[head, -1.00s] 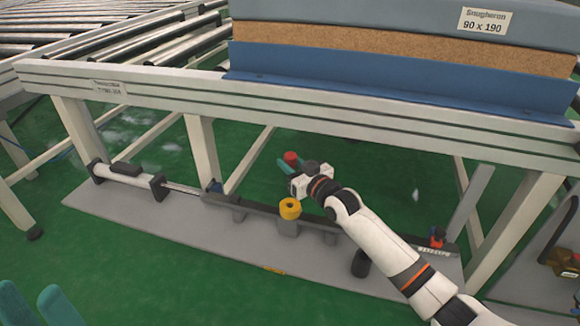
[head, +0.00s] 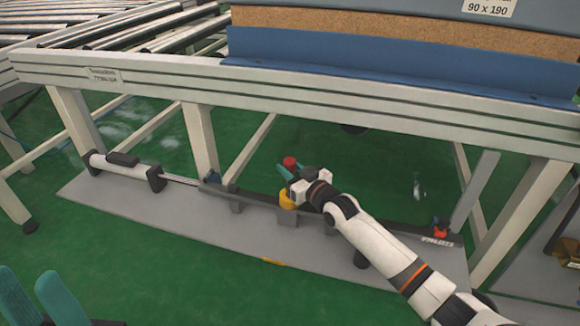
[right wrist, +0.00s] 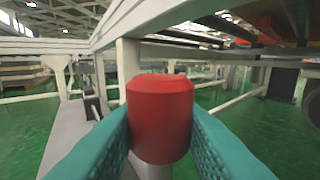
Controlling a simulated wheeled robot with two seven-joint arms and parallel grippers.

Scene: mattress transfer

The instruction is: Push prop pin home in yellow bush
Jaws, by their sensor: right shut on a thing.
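The prop pin's red knob (head: 289,162) sits between the teal fingers of my right gripper (head: 289,170). In the right wrist view the red knob (right wrist: 160,118) fills the space between both fingers, and the gripper is shut on it. The yellow bush (head: 287,200) stands on a grey block on the floor plate, just below the held pin. My gripper partly covers the bush's upper right. The pin's shank is hidden, so I cannot tell how deep it sits in the bush. My left gripper (head: 34,290) is at the bottom left, its fingers apart and empty.
A grey floor plate (head: 200,222) carries a cylinder (head: 125,170) and a long dark bar. The conveyor frame's pale beam (head: 330,97) runs above my right arm, with a blue-edged mattress stack on it. A red-topped part (head: 440,232) stands at the plate's right end.

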